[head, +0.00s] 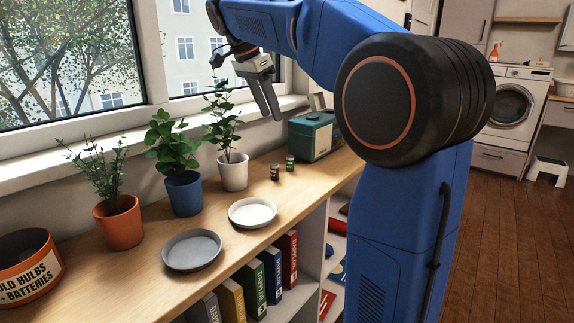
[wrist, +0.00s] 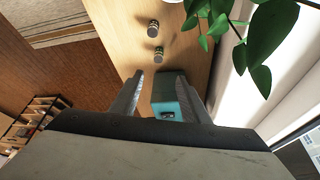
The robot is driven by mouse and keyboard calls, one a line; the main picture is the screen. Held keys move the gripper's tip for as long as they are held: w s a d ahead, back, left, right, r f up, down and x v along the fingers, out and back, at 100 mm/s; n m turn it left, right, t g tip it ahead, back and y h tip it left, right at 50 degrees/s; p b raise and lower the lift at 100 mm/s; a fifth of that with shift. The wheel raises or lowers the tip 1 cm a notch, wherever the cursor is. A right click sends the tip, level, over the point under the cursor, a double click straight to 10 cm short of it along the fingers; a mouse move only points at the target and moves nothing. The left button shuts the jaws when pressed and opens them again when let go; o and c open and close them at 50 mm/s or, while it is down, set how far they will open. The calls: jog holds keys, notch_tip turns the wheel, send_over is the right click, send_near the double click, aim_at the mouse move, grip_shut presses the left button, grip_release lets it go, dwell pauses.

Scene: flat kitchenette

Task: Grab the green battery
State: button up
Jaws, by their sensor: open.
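Two small upright cylinders stand on the wooden shelf top between the white-potted plant and the teal box. The right one, greenish with a pale band, looks like the green battery (head: 290,162); the left one is a darker battery (head: 275,172). Both show in the wrist view beyond the fingertips, where their colours are hard to tell; the nearer one appears to be the green battery (wrist: 156,57), the farther the darker battery (wrist: 153,28). My gripper (head: 272,115) is open and empty, raised above the shelf top, pointing down, apart from both. Its two fingers also show in the wrist view (wrist: 160,78).
The teal box (head: 314,136) stands right of the batteries. The white-potted plant (head: 233,172) stands close on their left, its leaves near my gripper. A white plate (head: 252,224), grey plate (head: 192,262) and orange bin (head: 48,284) are farther left. The window is behind.

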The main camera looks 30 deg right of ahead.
send_near(290, 156)
jog(key=x, duration=0.3)
jog(key=shift+x, duration=2.65)
jog(key=shift+w, duration=0.1)
grip_shut()
